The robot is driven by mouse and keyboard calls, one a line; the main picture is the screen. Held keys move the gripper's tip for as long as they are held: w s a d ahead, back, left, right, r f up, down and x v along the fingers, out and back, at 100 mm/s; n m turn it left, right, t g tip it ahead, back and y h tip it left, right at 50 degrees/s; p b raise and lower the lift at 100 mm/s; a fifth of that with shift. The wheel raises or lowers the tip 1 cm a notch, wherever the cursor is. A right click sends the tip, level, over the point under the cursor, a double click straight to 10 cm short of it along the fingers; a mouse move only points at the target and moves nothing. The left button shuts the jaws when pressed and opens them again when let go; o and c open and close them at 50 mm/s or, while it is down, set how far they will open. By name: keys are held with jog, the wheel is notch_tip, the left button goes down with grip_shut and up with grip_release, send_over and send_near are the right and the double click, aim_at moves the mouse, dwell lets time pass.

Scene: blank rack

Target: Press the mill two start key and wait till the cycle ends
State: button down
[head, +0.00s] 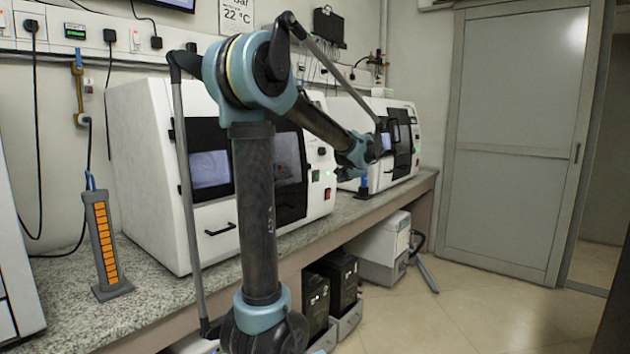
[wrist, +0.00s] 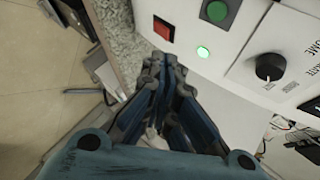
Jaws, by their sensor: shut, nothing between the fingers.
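Two white mills stand on the bench, a nearer mill (head: 222,232) and a farther mill (head: 402,112). Which is mill two cannot be read. In the wrist view a white control panel (wrist: 235,55) carries a round green key (wrist: 217,12), a red switch (wrist: 163,28), a lit green lamp (wrist: 203,52) and a black knob (wrist: 270,67). My gripper (wrist: 165,72) is shut and empty, its fingertips just below the red switch and left of the lamp in the picture. Contact cannot be told. In the head view my gripper (head: 363,190) hangs right of the nearer mill's panel.
The speckled bench (head: 75,305) runs along the wall. A grey rack with orange slots (head: 106,244) stands at the left. Black boxes (head: 340,278) and a white unit (head: 380,247) are below the bench. The floor towards the grey door (head: 515,140) is clear.

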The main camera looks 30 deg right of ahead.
aim_at(317, 176)
jog(key=w+a, duration=0.3)
jog(key=w, duration=0.4)
jog(key=shift+w+f, duration=0.25)
jog(key=shift+w, duration=0.15)
jog(key=shift+a, duration=0.15)
dwell(1.2)
jog(key=shift+w+a, duration=0.1)
jog(key=shift+w, duration=0.25)
